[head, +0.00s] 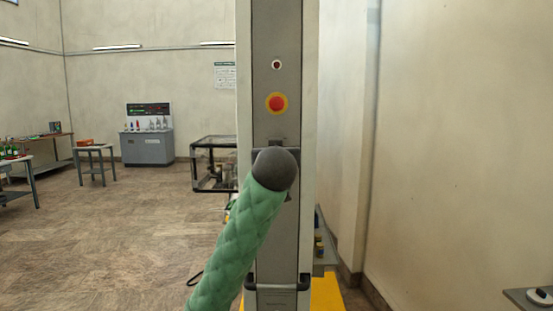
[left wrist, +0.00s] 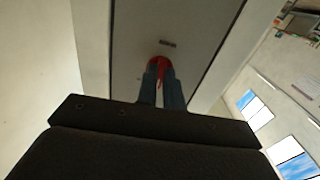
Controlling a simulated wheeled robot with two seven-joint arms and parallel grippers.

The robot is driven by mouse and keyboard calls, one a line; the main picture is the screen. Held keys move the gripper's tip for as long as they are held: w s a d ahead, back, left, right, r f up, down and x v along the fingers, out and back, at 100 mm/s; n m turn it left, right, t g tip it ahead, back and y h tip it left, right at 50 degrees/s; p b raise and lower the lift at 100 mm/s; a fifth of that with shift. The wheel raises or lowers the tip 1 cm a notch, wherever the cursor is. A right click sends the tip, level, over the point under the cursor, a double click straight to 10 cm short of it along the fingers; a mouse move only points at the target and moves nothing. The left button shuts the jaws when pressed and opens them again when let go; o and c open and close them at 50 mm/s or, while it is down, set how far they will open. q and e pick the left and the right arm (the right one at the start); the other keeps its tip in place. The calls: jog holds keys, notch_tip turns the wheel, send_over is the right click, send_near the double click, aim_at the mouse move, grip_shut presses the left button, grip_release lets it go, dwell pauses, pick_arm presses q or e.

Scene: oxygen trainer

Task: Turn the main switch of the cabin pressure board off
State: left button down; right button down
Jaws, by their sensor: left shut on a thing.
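The cabin pressure board (head: 276,25) is a tall grey panel in a pale frame, straight ahead in the head view. It has a red button on a yellow ring (head: 276,103) and a small dark red lamp (head: 276,64) above that. My green padded left arm with a dark rounded end covers the panel below the button and hides its own gripper there. In the left wrist view, my left gripper (left wrist: 160,92) has its two blue-grey fingers shut on a red part (left wrist: 159,63) at the panel face, probably the main switch. Its turned angle is unclear. My right gripper is not in view.
A black-framed case (head: 213,165) stands left behind the board. Small tables (head: 95,150) and a grey console (head: 147,148) are farther back. A wall runs close on the right; the floor at left is open.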

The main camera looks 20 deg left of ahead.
pick_arm(q)
jog(key=shift+n+b, duration=0.9)
jog(key=shift+n, duration=3.3)
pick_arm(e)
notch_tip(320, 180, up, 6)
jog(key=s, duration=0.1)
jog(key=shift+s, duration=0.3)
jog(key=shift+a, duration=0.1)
pick_arm(q)
jog(key=c, duration=1.5)
grip_release()
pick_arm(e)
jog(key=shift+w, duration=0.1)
